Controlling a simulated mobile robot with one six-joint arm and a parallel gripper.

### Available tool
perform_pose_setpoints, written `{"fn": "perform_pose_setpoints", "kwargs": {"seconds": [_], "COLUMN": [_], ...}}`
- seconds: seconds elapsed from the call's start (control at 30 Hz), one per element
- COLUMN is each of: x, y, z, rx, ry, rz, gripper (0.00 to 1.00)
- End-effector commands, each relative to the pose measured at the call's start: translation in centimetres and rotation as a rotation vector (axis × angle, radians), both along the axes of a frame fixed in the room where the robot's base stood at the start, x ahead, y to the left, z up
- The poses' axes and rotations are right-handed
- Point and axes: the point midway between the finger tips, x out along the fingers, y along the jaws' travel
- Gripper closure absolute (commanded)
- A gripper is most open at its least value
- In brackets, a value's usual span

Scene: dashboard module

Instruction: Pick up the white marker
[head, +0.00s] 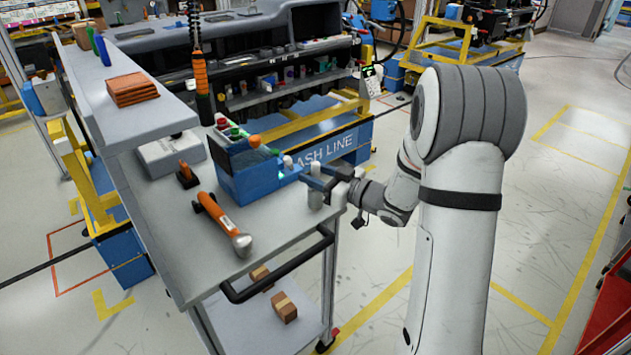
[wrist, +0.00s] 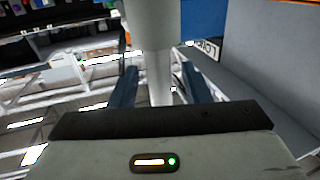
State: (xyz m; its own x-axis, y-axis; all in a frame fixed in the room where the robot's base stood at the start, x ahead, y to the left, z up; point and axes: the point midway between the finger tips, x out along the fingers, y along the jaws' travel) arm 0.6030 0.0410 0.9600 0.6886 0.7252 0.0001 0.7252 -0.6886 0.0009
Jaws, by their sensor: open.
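A white upright cylinder, which looks like the white marker (head: 315,198), stands at the right edge of the grey cart top (head: 262,205). My gripper (head: 316,178) is at this cylinder, with its blue fingers open. In the wrist view the pale cylinder (wrist: 157,70) rises between the two blue fingers of my gripper (wrist: 157,86), with gaps on both sides. I cannot tell whether either finger touches it. Its lower end is partly hidden behind the gripper body.
A blue box (head: 247,180) with colored knobs or caps stands just left of my gripper. A black handle bar (head: 280,266) runs along the cart's front edge. Small boxes (head: 284,307) sit on the lower shelf.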

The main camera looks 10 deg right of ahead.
Motion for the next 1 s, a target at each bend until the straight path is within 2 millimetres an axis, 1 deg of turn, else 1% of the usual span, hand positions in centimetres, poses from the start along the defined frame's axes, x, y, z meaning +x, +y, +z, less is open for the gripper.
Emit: {"fn": "perform_pose_setpoints", "kwargs": {"seconds": [0.27,0.77,0.8,1.0], "x": [0.21,0.19,0.19,0.19], "y": [0.17,0.17,0.17,0.17], "z": [-0.03,-0.03,-0.03,0.02], "rx": [0.000,0.001,0.001,0.001], "ry": [0.001,0.001,0.001,0.001], "rz": [-0.002,-0.001,-0.001,-0.001], "gripper": [0.58,0.99,1.00,1.00]}}
